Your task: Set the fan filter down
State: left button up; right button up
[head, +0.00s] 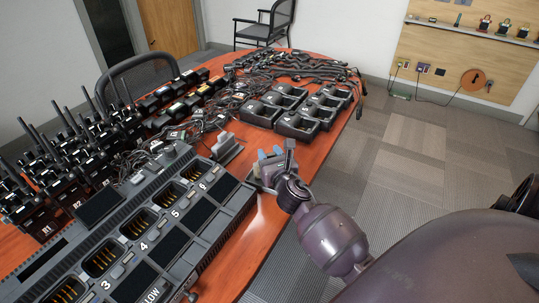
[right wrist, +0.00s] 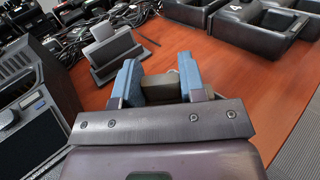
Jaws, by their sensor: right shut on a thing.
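My right gripper (head: 271,163) is over the right edge of the orange-brown table (head: 240,252). In the right wrist view my right gripper (right wrist: 158,73) has its two blue fingers closed on a small dark olive-grey block (right wrist: 161,90), which I take to be the fan filter. Most of the block is hidden by the fingers and gripper body. Bare table shows just beyond it. I cannot tell whether it touches the tabletop. My left gripper is not in view.
A large numbered multi-bay charger (head: 150,235) lies left of the gripper. A small grey stand (head: 227,149) is beyond it. Black single charger docks (head: 297,124) and cables stand farther back. Radios (head: 65,165) crowd the left. Some bare table lies between gripper and docks.

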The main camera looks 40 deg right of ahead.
jog(key=shift+f, duration=0.25)
jog(key=o, duration=0.9)
jog(key=shift+r, duration=0.15)
jog(key=shift+r, duration=0.15)
jog(key=v, duration=1)
jog(key=shift+s, duration=0.3)
jog(key=shift+s+a, duration=0.25)
jog(key=shift+s, duration=0.4)
